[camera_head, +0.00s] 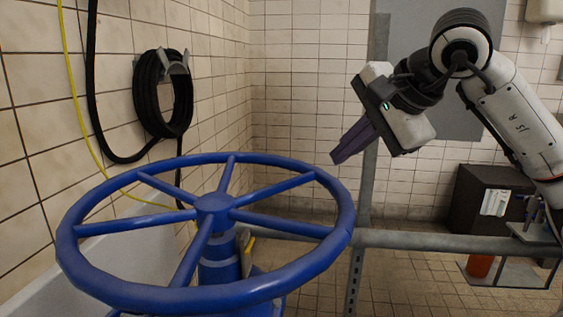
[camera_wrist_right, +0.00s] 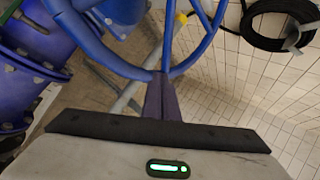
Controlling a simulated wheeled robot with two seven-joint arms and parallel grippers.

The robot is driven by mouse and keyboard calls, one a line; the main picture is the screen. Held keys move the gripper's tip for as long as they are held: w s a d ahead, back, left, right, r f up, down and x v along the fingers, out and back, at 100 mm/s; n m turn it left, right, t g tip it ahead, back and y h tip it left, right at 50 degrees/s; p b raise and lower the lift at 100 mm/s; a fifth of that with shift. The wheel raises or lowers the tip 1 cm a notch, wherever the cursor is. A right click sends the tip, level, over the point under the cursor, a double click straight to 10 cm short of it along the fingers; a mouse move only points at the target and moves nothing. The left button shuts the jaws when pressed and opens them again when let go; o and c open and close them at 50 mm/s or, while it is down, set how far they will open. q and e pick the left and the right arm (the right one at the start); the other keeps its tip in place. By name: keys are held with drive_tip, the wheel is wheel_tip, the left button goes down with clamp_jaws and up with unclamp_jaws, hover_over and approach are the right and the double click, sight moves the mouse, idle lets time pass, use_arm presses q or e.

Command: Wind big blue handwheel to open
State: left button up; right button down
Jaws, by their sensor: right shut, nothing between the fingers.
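The big blue handwheel (camera_head: 318,262) lies nearly flat in the lower left of the head view, with several spokes meeting at a hub (camera_head: 212,207) on a blue stem. My right gripper (camera_head: 337,157) is above and beside the wheel's far right rim, its purple fingers pointing down and left. The fingers are shut and empty, and appear apart from the rim in the head view. In the right wrist view the shut fingers (camera_wrist_right: 162,80) point toward the blue wheel (camera_wrist_right: 120,68); whether they touch it cannot be told there. My left gripper is not in view.
A coiled black hose (camera_head: 150,95) hangs on the tiled left wall, with a yellow cable beside it. A grey metal rail (camera_head: 430,239) runs right of the wheel, with an upright post. A dark cabinet (camera_head: 485,190) stands at the back right. Blue flanged pipes (camera_wrist_right: 25,60) show in the wrist view.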

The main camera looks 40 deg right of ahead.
sight(306, 182)
drive_tip(key=shift+w+f, duration=0.15)
drive_tip(key=shift+w, duration=0.5)
drive_tip(key=b+x, duration=0.1)
drive_tip(key=x, duration=0.7)
drive_tip(key=shift+s+f, duration=0.15)
drive_tip(key=shift+w+d+f, duration=0.1)
drive_tip(key=shift+w+f, duration=0.1)
drive_tip(key=shift+w, duration=0.05)
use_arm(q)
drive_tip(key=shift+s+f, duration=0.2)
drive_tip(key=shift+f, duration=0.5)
use_arm(e)
drive_tip(key=shift+w, duration=0.1)
